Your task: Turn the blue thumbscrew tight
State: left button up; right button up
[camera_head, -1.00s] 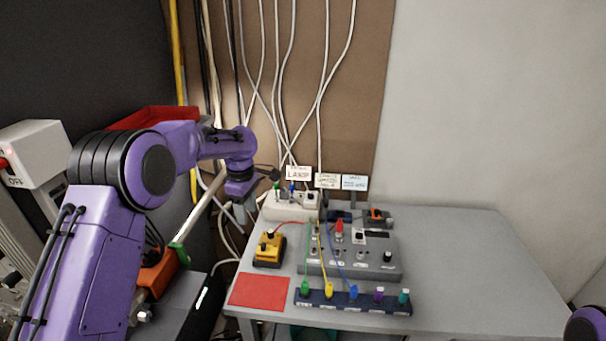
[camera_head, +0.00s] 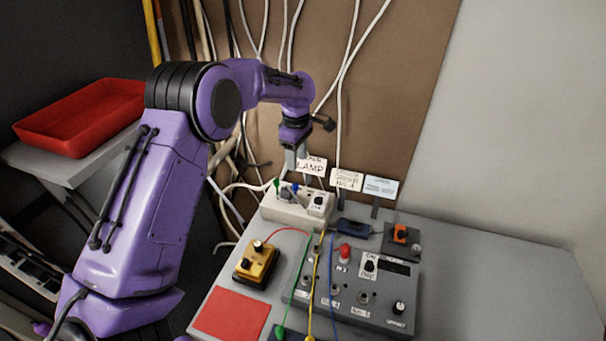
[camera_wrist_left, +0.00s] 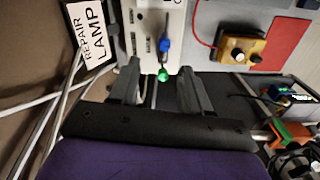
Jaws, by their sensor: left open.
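The blue thumbscrew (camera_head: 295,188) stands on the white box (camera_head: 288,213) at the back left of the table, beside a green one (camera_head: 277,184). In the left wrist view the blue thumbscrew (camera_wrist_left: 163,45) lies beyond the fingertips, and the green one (camera_wrist_left: 163,75) appears between them. My left gripper (camera_head: 291,162) is above the white box, pointing down, open and empty. Its two spread fingers (camera_wrist_left: 158,72) show in the wrist view. It does not touch the blue thumbscrew. My right gripper is out of view.
A LAMP sign (camera_head: 311,167) stands just behind the white box. In front are a yellow box (camera_head: 256,264), a red mat (camera_head: 231,313) and a grey panel (camera_head: 350,298) with coloured cables. Cables hang on the brown wall behind. The table's right side is clear.

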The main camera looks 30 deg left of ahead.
pick_arm(q)
jog(key=p, duration=0.1)
send_over(295, 185)
jog(key=f, duration=0.5)
jog(key=shift+s, duration=0.2)
jog(key=f, duration=0.3)
jog(key=f+p, duration=0.1)
jog(key=shift+w+f, duration=0.15)
jog(key=shift+w, duration=0.25)
jog(key=shift+s, duration=0.2)
grip_shut()
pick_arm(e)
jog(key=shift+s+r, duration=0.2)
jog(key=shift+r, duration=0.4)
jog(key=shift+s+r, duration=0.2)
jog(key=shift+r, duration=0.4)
